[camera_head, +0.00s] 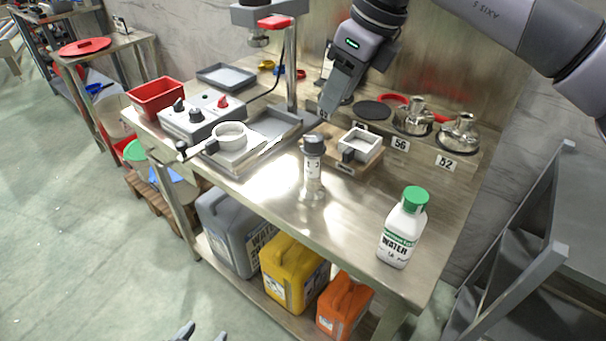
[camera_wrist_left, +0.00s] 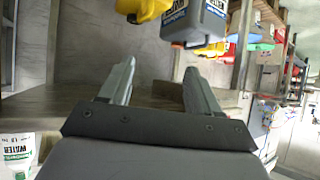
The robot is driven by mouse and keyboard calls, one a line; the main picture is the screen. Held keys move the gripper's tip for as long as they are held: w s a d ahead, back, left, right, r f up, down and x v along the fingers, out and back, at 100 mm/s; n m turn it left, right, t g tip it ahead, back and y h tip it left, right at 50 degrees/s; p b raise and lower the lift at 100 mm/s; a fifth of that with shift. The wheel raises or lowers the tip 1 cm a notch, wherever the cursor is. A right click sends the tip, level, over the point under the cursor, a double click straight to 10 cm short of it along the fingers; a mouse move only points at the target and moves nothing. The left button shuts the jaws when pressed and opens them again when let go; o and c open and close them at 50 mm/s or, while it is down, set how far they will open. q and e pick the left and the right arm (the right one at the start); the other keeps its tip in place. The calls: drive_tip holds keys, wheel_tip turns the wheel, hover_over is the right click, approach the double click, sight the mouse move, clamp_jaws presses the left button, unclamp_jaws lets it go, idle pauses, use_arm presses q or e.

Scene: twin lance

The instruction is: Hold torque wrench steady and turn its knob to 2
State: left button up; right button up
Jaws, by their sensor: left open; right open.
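A slim upright device with a dark knob on top and a pale numbered body, which I take to be the torque wrench (camera_head: 313,172), stands on the metal workbench in the head view. Its knob (camera_head: 314,141) faces up; its setting is too small to read surely. My right gripper (camera_head: 333,104) hangs above and behind it, apart from it, open and empty. My left gripper (camera_head: 203,334) shows only its fingertips at the bottom edge, in front of the bench. In the left wrist view its fingers (camera_wrist_left: 160,88) are spread with nothing between them.
A green-capped water bottle (camera_head: 402,232) stands near the bench's right front. A small square tray (camera_head: 360,144) and a white pan (camera_head: 230,135) stand close to the wrench. Metal vessels (camera_head: 458,133) line the back. Grey, yellow (camera_head: 294,272) and orange jugs fill the lower shelf.

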sight(310, 182)
use_arm(q)
drive_tip(key=w+r+m+t, duration=0.3)
drive_tip(key=w+r+t, duration=0.3)
drive_tip(key=w+r, duration=1.1)
drive_tip(key=d+r+h, duration=0.1)
drive_tip(key=d, duration=0.4)
drive_tip(key=w+d+r+h, duration=0.1)
drive_tip(key=d+h, duration=0.1)
drive_tip(key=d, duration=0.4)
drive_tip(key=d+r+h, duration=0.1)
drive_tip(key=d, duration=0.5)
drive_tip(key=shift+w+r+n+g+h, duration=0.2)
drive_tip(key=shift+r+n+g+h, duration=0.1)
drive_tip(key=shift+n+h, duration=0.1)
drive_tip(key=shift+d, duration=0.3)
drive_tip(key=shift+w+d, duration=0.2)
drive_tip(key=shift+w, duration=0.1)
drive_tip(key=shift+x, duration=3.1)
drive_tip(key=shift+f, duration=0.1)
